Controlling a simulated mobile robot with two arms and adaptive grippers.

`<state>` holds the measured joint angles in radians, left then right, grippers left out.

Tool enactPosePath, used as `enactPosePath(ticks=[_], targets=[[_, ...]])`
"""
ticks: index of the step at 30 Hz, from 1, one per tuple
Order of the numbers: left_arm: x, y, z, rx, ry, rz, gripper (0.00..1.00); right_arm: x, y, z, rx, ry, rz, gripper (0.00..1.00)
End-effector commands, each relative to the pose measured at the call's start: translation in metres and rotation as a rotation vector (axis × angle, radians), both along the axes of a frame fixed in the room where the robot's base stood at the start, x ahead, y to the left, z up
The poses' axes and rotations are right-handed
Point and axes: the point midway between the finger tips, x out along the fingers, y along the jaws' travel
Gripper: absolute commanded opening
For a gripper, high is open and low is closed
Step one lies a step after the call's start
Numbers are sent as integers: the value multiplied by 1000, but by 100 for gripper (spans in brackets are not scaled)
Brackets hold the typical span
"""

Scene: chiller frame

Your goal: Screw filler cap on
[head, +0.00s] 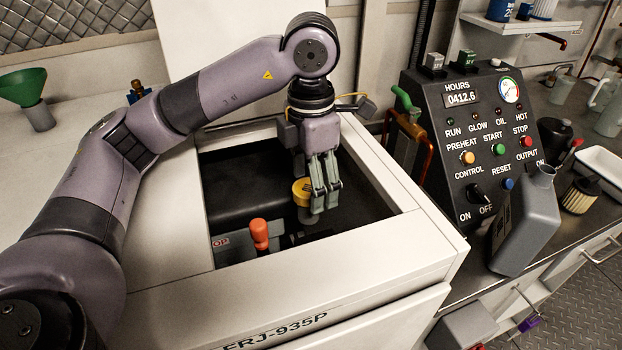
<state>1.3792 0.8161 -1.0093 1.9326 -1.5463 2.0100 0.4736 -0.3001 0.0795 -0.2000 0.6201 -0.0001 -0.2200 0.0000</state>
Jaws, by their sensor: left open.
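I cannot tell whether a finger touches the cap or how far the cap is seated on the neck. My right gripper is not in view.
An orange-red handle (260,234) stands in the bay left of the cap. The bay's raised rim surrounds the gripper. A control panel (475,145), a grey jug (527,225) and a filter (580,194) stand on the right. A green funnel (23,86) is at far left.

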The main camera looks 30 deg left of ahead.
Motion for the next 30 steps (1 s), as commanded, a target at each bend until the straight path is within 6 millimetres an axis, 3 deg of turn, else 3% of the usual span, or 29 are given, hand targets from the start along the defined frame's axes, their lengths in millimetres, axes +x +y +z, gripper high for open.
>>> enactPosePath(ticks=[8,13,30], targets=[[0,0,1,0,0,2,68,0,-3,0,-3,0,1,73],[1,0,11,0,-3,2,68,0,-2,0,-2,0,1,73],[1,0,99,0,-4,1,68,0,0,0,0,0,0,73]])
